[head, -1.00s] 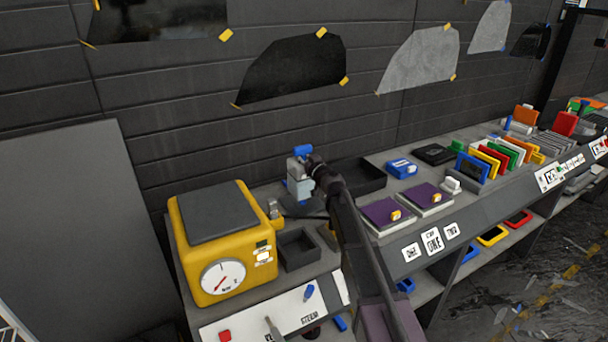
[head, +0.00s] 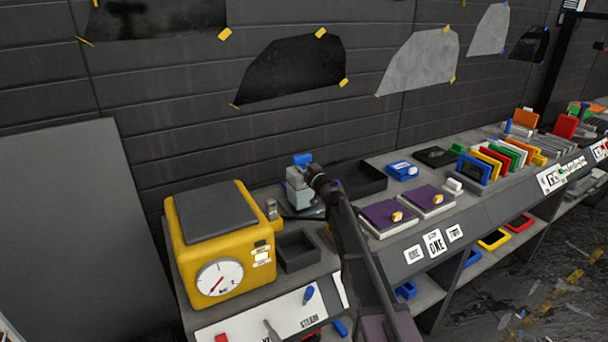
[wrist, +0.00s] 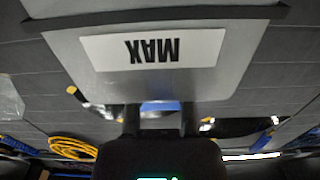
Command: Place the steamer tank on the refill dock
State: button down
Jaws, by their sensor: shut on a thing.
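The steamer tank (head: 297,194) is a pale grey, boxy vessel with a blue top, behind and right of the yellow steamer. My gripper (head: 312,176) is shut on it from the right, near its upper part. In the wrist view the tank (wrist: 75,50) fills the upper middle, with a white label reading MAX upside down; my gripper (wrist: 160,112) reaches it with both fingers. A dark flat base (head: 312,213), probably the refill dock, lies under the tank, partly hidden by it and my arm. I cannot tell whether the tank touches it.
The yellow steamer (head: 184,262) with a dial stands close on the left. An open black tray (head: 297,250) lies in front, and a larger black tray (head: 362,178) lies behind my arm. Purple-topped pads (head: 383,215) and a blue box (head: 402,171) lie to the right.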

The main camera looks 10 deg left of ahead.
jog(key=shift+f+b, duration=0.3)
jog(key=shift+f, duration=0.15)
jog(key=c, duration=0.5)
grip_release()
jog(key=shift+c, duration=0.2)
jog(key=shift+r, duration=0.2)
jog(key=v, duration=0.7)
jog(key=shift+s+d, duration=0.15)
jog(key=shift+s, duration=0.1)
